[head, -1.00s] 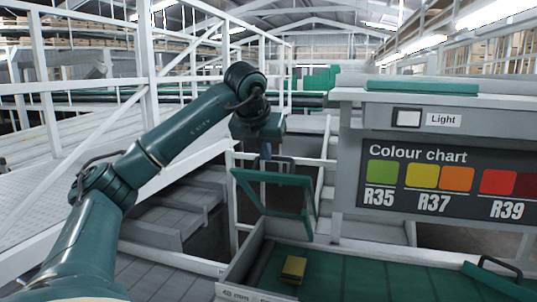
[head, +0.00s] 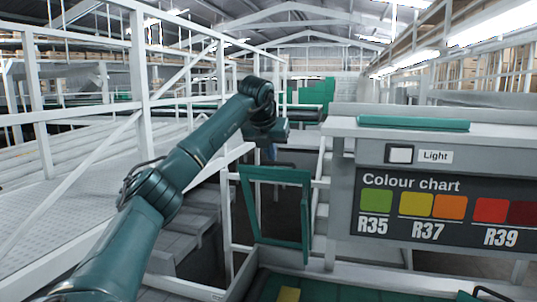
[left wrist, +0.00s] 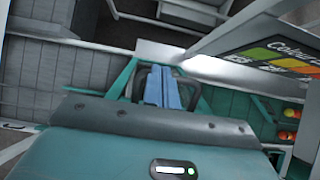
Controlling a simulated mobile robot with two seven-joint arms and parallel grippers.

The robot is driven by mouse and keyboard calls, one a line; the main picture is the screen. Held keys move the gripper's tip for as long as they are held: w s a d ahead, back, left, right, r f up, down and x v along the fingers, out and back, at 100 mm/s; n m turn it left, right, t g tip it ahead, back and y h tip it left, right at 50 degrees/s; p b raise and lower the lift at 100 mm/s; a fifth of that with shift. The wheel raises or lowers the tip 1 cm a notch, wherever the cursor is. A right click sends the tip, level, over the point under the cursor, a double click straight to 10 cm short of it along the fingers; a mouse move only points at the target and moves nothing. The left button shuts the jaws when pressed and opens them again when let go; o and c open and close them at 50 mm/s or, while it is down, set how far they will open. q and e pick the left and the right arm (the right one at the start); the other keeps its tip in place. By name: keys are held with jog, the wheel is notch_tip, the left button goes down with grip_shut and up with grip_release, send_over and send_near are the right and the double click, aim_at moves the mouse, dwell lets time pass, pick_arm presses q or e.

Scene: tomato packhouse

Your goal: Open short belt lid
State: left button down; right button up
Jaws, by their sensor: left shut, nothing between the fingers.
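The short belt lid is a teal open frame (head: 306,212) that stands raised, close to upright, at the left end of the belt in the head view. My left gripper (head: 270,154) is at its top edge, with the fingers pointing down and partly hidden. In the left wrist view the blue fingers (left wrist: 160,88) are together with nothing between them. They lie by the lid's grey handle and teal frame; whether they touch it I cannot tell. My right gripper is out of view.
The green belt (head: 330,290) carries a yellow block (head: 288,294) at the bottom edge. A colour chart panel (head: 440,212) with a light switch (head: 401,154) stands right of the lid. White railings (head: 140,120) run on the left. Red and yellow tomatoes (left wrist: 290,114) show in the left wrist view.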

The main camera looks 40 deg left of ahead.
pick_arm(q)
jog(key=shift+a+f, duration=0.1)
jog(key=shift+f, duration=0.15)
jog(key=b+v, duration=0.1)
jog(key=v, duration=1.2)
jog(key=shift+r, duration=0.35)
jog(key=shift+f, duration=0.1)
